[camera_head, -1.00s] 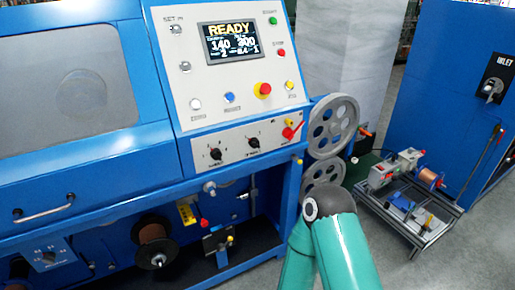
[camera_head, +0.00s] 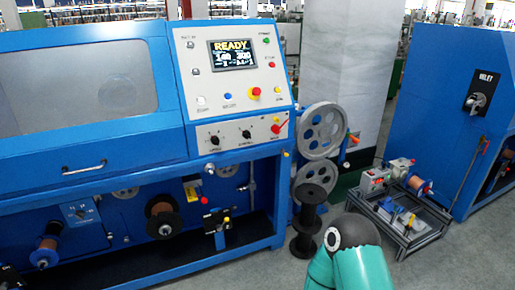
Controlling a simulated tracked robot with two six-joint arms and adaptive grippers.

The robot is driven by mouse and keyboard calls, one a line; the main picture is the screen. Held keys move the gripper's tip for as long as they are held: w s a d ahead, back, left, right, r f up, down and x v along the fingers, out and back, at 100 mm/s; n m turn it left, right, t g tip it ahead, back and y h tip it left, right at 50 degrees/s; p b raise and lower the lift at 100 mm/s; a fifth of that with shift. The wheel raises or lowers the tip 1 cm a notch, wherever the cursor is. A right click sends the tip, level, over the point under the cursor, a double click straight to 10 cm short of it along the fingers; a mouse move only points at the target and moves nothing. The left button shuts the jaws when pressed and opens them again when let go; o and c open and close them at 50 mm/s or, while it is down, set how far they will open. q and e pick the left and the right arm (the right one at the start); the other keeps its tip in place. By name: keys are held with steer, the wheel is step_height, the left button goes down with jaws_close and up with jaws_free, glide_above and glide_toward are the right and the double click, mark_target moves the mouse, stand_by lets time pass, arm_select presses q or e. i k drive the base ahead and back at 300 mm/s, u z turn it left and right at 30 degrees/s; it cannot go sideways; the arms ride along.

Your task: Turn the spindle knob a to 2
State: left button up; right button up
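Two black rotary knobs sit on the light lower panel (camera_head: 262,136) of the blue machine. The left knob (camera_head: 214,140) and the right knob (camera_head: 246,134) have small labels that I cannot read, so I cannot tell which one is spindle knob a. Their exact pointer settings are too small to read. Above them the display (camera_head: 233,54) shows READY. Neither of my grippers is in view. A teal link of my own arm shows at the bottom right of centre, well below the knobs and apart from them.
A red lever (camera_head: 278,127) is right of the knobs. A red-and-yellow button (camera_head: 254,93) is above. Large grey wheels (camera_head: 322,131) and a black spool (camera_head: 311,205) stand beside the machine. A low cart (camera_head: 425,225) is at the right. Space before the panel looks clear.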

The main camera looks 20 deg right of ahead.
mark_target(246, 134)
steer(key=z, duration=0.85)
steer(key=i, duration=1.8)
steer(key=u, duration=0.8)
